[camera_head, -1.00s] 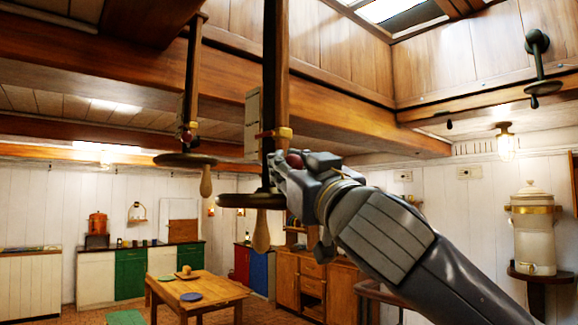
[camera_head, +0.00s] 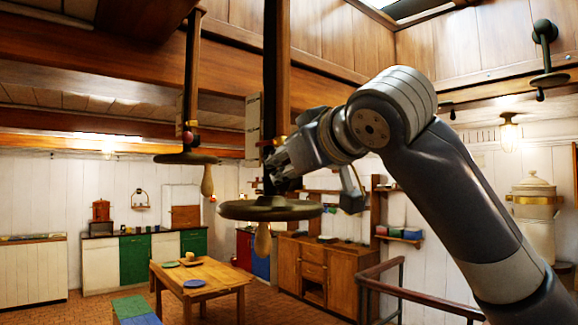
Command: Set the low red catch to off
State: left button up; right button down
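A near dark vertical post (camera_head: 276,75) carries a brass fitting (camera_head: 280,139) and, at its lower end, a round handwheel (camera_head: 269,209) with a wooden handle (camera_head: 263,240). My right gripper (camera_head: 274,172) is at this post, just above the wheel and below the brass fitting. Its fingers overlap, so I cannot tell whether they are open or shut. My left gripper is not in view.
Pale marked plates (camera_head: 253,125) sit beside the near post. Ceiling beams run close overhead. A third crank (camera_head: 545,60) hangs at the upper right. A railing (camera_head: 400,285) stands below my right arm. A wooden table (camera_head: 203,274) and cabinets stand farther back.

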jog(key=shift+r, duration=0.15)
dwell(0.4)
jog(key=c, duration=1.5)
grip_release()
jog(key=shift+o, duration=1.1)
jog(key=shift+w+a, duration=0.1)
jog(key=shift+w, duration=0.05)
jog(key=v, duration=1.2)
jog(key=shift+r, duration=0.15)
jog(key=shift+a, duration=0.1)
